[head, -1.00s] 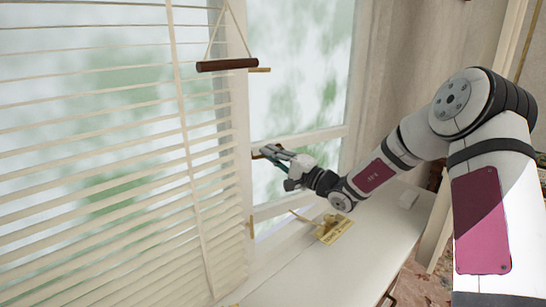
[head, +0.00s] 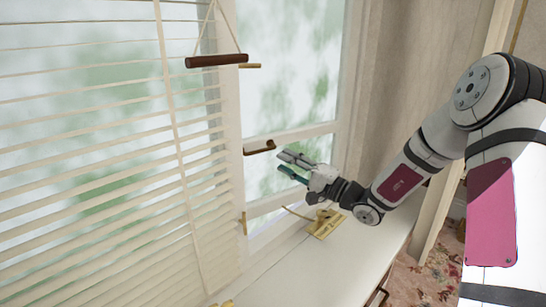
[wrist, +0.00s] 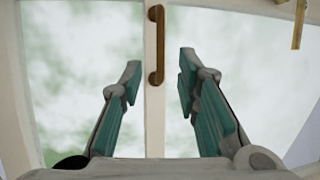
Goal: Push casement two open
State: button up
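The right-hand casement (head: 290,134), a pale-framed window, stands beyond the blind; I cannot tell how far it is open. A brown bar handle (head: 259,147) is on its middle rail, and it also shows in the wrist view (wrist: 156,45). My gripper (head: 282,164) is just right of the handle in the head view, apart from it in the picture. In the wrist view its two fingers (wrist: 160,72) are spread and empty, with the handle seen beyond and between their tips. A brass stay (head: 325,224) lies at the sill below my gripper.
A white slatted blind (head: 100,150) covers the left window. A dark wooden bar (head: 216,61) hangs on cords near the blind's right edge. A white sill or tabletop (head: 320,265) runs below my arm, largely clear. A curtain (head: 390,90) hangs at the right.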

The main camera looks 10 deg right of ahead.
jog(key=v, duration=0.3)
jog(key=shift+s+d, duration=0.1)
dwell(0.3)
jog(key=s+a+r+n+g+h, duration=0.15)
jog(key=s+a+n+g, duration=0.25)
jog(key=s+a+g, duration=0.5)
jog(key=s+a+r+n+g, duration=0.2)
jog(key=s+a+n+g, duration=0.3)
jog(key=s, duration=0.8)
jog(key=s+d+r+t+h, duration=0.1)
jog(key=s+d+t+h, duration=0.2)
jog(key=s+d+h, duration=0.9)
jog(key=shift+s+d+r, duration=0.3)
jog(key=shift+s+r, duration=0.05)
jog(key=shift+s, duration=1.85)
